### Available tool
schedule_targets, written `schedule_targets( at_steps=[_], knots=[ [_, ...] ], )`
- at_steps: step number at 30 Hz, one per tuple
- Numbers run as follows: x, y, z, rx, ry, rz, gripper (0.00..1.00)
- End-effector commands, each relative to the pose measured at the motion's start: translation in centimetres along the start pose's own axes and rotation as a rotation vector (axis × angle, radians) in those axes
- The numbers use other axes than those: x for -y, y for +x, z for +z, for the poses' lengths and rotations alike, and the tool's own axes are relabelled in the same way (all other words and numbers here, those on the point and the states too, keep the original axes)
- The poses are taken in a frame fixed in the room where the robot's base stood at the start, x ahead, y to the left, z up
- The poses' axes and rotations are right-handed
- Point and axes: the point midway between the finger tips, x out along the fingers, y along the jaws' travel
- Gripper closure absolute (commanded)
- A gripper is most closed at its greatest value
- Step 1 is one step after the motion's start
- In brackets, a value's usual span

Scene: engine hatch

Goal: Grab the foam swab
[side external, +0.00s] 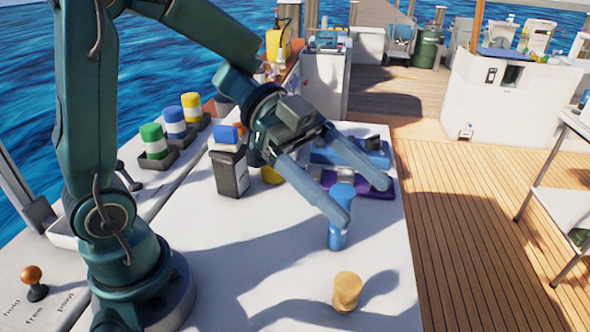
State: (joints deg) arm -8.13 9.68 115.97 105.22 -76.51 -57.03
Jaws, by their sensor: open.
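No thing is plainly recognisable as the foam swab. A short, rounded tan piece (347,291) at the front of the white worktop (280,270) may be it, but I cannot tell. My gripper (362,200) is open, its two blue fingers pointing down to the right, with nothing visibly held. A blue upright cylinder (338,238) stands by the fingertips. The left finger covers its middle, and its top shows between the fingers. Whether it touches a finger is unclear. The tan piece is apart from the gripper, nearer the camera.
A black container (231,174) with a blue top stands left of the gripper, beside a partly hidden yellow thing (271,175). A purple tray (372,192) and blue case (372,158) lie behind the fingers. Striped canisters (153,141) line the left edge. The front worktop is mostly clear.

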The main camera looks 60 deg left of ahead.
Motion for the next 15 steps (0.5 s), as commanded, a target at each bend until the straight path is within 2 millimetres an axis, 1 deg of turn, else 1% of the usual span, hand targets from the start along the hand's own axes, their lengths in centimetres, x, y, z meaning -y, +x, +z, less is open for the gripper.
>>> schedule_targets(
  at_steps=[1, 8, 12, 15],
  knots=[
    [0.0, 0.6, 1.5, 0.000, -0.018, 0.000, 0.14],
    [0.0, 2.5, 6.7, -0.001, -0.015, -0.003, 0.14],
    [0.1, 3.7, 10.2, 0.000, -0.015, -0.006, 0.14],
    [0.1, 4.5, 12.4, -0.001, -0.011, -0.007, 0.14]
  ],
)
